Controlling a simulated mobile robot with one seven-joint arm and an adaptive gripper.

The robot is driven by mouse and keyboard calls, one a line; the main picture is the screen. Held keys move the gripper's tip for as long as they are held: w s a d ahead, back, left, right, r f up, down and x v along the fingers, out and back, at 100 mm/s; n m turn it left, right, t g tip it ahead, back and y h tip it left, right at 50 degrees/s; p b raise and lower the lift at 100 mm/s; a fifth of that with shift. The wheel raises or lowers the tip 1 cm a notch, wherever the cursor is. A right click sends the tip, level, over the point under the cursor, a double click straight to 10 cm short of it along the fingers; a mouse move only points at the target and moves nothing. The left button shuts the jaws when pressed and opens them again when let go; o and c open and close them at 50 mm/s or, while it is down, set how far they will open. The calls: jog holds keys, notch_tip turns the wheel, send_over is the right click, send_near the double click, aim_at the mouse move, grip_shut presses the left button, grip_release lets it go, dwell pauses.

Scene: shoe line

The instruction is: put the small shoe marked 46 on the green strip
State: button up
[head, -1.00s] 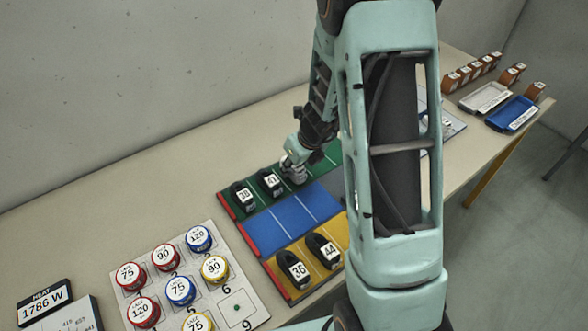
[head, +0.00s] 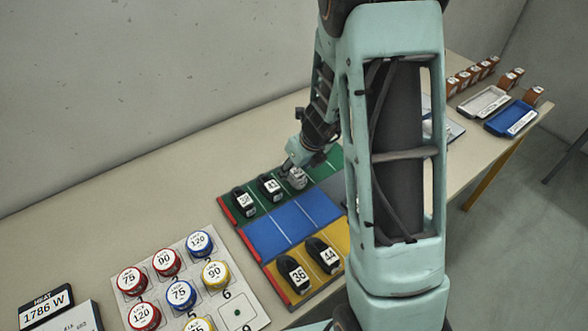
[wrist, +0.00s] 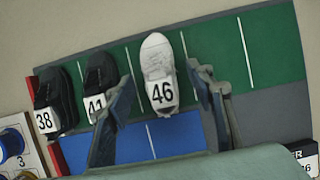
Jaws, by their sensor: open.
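The small white shoe marked 46 (wrist: 158,72) stands on the green strip (wrist: 270,45) in the wrist view, label toward me. It is right of the black shoe marked 41 (wrist: 100,75), which is beside the black shoe marked 38 (wrist: 52,100). My gripper (wrist: 160,76) is open, one finger on each side of the white shoe, with a visible gap on both sides. In the head view my gripper (head: 296,166) is over the green strip (head: 326,167), and the pale shoe (head: 297,181) shows partly below it.
The blue strip (head: 285,228) is empty where visible. The yellow strip (head: 318,282) holds black shoes marked 36 (head: 293,272) and 44 (head: 323,254). A board of round tins (head: 238,312) lies nearer left. A white tray (head: 484,102) and a blue tray (head: 512,116) stand far right.

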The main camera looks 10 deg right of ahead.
jog(key=p+v, duration=0.3)
jog(key=v, duration=0.7)
jog(key=shift+p, duration=0.3)
jog(key=shift+s, duration=0.1)
